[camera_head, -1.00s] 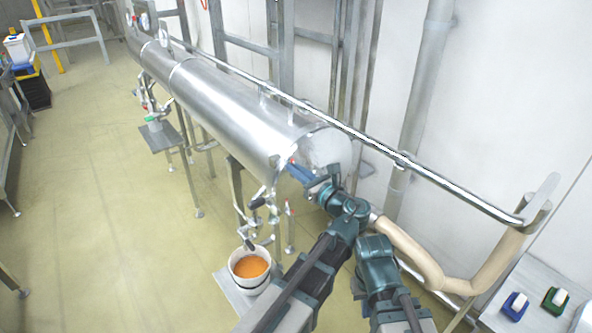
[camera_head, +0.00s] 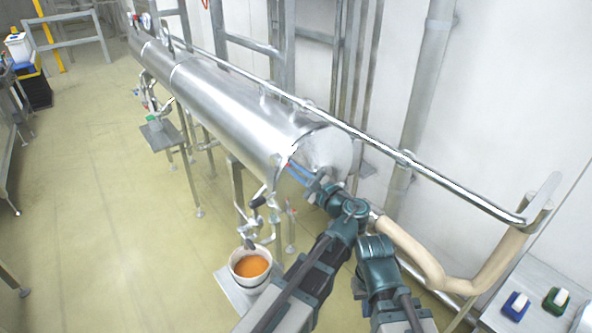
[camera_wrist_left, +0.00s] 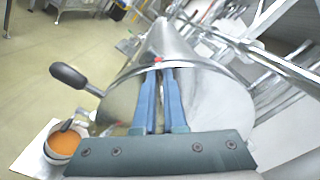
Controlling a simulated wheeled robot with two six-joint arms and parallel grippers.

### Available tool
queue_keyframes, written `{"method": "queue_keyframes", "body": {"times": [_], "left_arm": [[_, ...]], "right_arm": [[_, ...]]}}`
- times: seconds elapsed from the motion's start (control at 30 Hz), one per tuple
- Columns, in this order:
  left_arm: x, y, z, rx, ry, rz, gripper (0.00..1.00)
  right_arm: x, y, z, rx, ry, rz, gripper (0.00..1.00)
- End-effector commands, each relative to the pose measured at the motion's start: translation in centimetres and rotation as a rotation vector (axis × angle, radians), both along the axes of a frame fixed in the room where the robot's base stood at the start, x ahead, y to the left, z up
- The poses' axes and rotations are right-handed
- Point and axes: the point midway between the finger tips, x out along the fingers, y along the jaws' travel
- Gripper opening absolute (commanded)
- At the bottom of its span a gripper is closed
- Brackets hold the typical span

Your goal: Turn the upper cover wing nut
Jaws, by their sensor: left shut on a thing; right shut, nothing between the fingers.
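My left gripper (camera_head: 292,165) reaches the near end of a long steel cylinder (camera_head: 235,105), at its rim. In the left wrist view, its two blue fingers (camera_wrist_left: 158,72) run forward and nearly meet at a small red part (camera_wrist_left: 158,60), apparently the upper cover wing nut, on the upper rim of the round end cover (camera_wrist_left: 205,95). The fingers are shut on it. The nut's shape is mostly hidden by the fingertips. My right arm shows at the bottom of the head view, but its gripper cannot be seen.
A bucket of orange liquid (camera_head: 235,268) stands on a small platform below the cylinder's end. A black-handled valve (camera_wrist_left: 82,78) sticks out beside the cover. A steel rail (camera_head: 450,184) runs along the right, with a beige hose (camera_head: 425,262) below.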

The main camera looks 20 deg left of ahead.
Motion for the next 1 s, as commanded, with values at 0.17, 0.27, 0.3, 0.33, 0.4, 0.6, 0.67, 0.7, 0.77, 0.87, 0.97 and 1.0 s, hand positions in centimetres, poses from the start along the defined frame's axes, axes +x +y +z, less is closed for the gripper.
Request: {"method": "queue_keyframes", "body": {"times": [0.17,0.27,0.3,0.33,0.4,0.6,0.67,0.7,0.77,0.87,0.97,1.0], "left_arm": [[-0.13,0.05,-0.15,-0.103,-0.130,0.001,0.00],[-0.16,0.07,-0.21,-0.162,-0.205,0.001,0.00],[-0.16,0.08,-0.23,-0.186,-0.236,0.001,0.00],[-0.18,0.09,-0.25,-0.203,-0.258,0.001,0.00],[-0.19,0.10,-0.30,-0.244,-0.310,0.001,0.00],[-0.23,0.13,-0.41,-0.352,-0.447,0.002,0.00],[-0.23,0.13,-0.44,-0.381,-0.485,0.002,0.00],[-0.24,0.12,-0.46,-0.400,-0.509,0.002,0.00],[-0.24,0.12,-0.49,-0.425,-0.541,0.002,0.00],[-0.25,0.13,-0.53,-0.463,-0.589,0.002,0.00],[-0.24,0.13,-0.57,-0.494,-0.627,0.002,0.00],[-0.26,0.13,-0.58,-0.504,-0.640,0.002,0.00]], "right_arm": [[0.00,0.00,-0.12,0.000,0.000,0.000,0.00],[0.00,0.00,-0.17,0.000,0.000,0.000,0.00],[0.00,0.00,-0.19,0.000,0.000,0.000,0.00],[0.00,0.00,-0.21,0.000,0.000,0.000,0.00],[0.00,-0.01,-0.25,0.000,0.000,0.000,0.00],[0.00,0.00,-0.35,0.000,0.000,0.000,0.00],[0.00,0.00,-0.38,0.000,0.000,0.000,0.00],[0.00,0.00,-0.39,0.000,0.000,0.000,0.00],[0.00,0.00,-0.42,0.000,0.000,0.000,0.00],[0.00,0.00,-0.45,0.000,0.000,0.000,0.00],[0.00,0.00,-0.48,0.000,0.000,0.000,0.00],[0.00,0.00,-0.49,0.000,0.000,0.000,0.00]]}}
